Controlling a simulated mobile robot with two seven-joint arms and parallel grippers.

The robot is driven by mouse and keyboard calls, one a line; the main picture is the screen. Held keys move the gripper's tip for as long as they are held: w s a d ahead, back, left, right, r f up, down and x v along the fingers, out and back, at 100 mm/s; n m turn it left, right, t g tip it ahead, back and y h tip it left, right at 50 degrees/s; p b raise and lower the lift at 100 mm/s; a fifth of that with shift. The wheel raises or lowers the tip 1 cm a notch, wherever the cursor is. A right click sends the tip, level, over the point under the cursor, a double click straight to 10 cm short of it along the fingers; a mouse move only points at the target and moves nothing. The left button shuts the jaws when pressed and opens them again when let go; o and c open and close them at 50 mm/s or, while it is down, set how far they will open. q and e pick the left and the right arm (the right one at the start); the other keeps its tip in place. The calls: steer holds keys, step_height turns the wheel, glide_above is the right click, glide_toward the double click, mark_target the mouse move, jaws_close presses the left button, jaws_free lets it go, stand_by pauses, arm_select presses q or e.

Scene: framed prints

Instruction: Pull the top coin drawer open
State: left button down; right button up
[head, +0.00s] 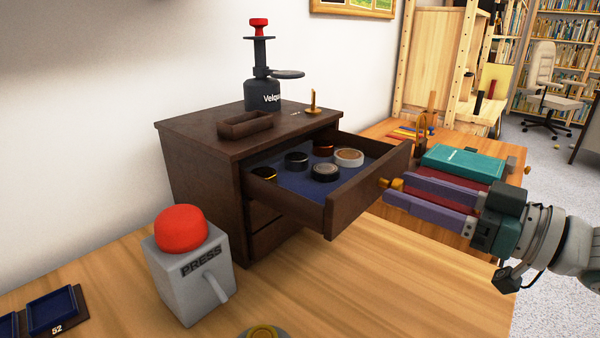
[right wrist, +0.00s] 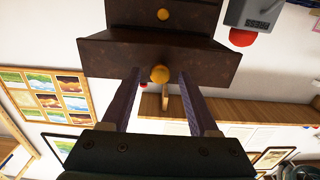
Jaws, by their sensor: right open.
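The dark brown coin cabinet (head: 208,165) stands on the wooden table near the wall. Its top drawer (head: 370,188) is pulled well out toward the right. The drawer has a blue lining with several round coin-like pieces (head: 325,172) on it. A yellow knob (head: 384,183) sits on its front; in the right wrist view the knob (right wrist: 160,74) lies between the finger ends. My right gripper (head: 392,192) is open, its purple fingers on either side of the knob. I cannot tell whether a finger touches it. My left gripper is not in view.
A grey box with a red button (head: 182,228) stands left of the cabinet. A dark press-like device (head: 266,88) and small tray (head: 245,124) are on the cabinet top. A teal book (head: 463,163) lies behind my right gripper.

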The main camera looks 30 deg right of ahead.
steer(key=shift+s, duration=0.1)
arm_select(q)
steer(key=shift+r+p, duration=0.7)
arm_select(e)
steer(key=v, duration=0.9)
steer(key=shift+s+d, duration=0.2)
steer(key=shift+s, duration=0.15)
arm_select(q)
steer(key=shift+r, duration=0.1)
arm_select(e)
steer(key=a+m+g+h+p, duration=0.2)
steer(key=a+g+h+p, duration=0.25)
steer(key=a+p, duration=0.6)
steer(key=s+a+r+g+h+p, duration=0.2)
steer(key=s+a+r+g+p, duration=0.55)
steer(key=s+r, duration=0.3)
arm_select(q)
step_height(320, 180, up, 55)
steer(key=p, duration=3.7)
arm_select(e)
step_height(320, 180, up, 39)
steer(key=d+g, duration=0.1)
steer(key=shift+f, duration=0.2)
